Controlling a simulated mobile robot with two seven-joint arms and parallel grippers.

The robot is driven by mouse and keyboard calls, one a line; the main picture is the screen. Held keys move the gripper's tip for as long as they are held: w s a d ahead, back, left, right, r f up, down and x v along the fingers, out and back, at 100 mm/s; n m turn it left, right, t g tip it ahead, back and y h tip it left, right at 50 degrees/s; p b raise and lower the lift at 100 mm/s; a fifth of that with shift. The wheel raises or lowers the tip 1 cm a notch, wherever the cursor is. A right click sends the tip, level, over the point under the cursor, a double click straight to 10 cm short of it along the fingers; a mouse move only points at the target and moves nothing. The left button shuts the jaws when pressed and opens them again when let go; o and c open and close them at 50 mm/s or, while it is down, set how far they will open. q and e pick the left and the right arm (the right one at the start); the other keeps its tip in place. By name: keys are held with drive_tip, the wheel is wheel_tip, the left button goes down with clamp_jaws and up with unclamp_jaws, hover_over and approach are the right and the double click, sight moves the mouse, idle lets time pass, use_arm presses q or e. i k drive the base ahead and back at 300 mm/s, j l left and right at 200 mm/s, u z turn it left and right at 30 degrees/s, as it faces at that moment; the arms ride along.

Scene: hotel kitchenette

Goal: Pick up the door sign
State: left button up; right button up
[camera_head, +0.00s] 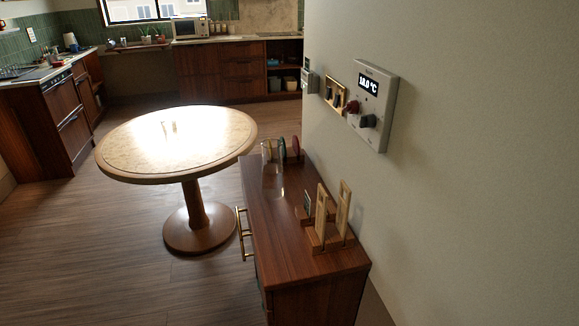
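Two tall, light wooden tags stand upright in a small wooden holder (317,246) on the dark wooden cabinet. One tag (321,213) is on the left and the other (343,208) is on the right, near the wall. Each has a loop or opening toward its top, like a door hanger. They look like door signs, but I cannot read any writing on them. A small dark card or frame (307,203) stands just behind the left tag. Neither of my grippers is in view.
The cabinet (274,235) stands against the wall, with a clear glass (268,153) and colored discs (283,152) at its far end. A control panel (376,104) with knobs is on the wall. A round table (130,142) stands left. The cabinet's near left top is clear.

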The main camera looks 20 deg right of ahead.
sight(343, 205)
drive_tip(key=i+j, duration=0.1)
drive_tip(key=j, duration=0.15)
drive_tip(key=i+j, duration=0.1)
drive_tip(key=j, duration=0.15)
drive_tip(key=j+z, duration=0.2)
drive_tip(key=z, duration=0.95)
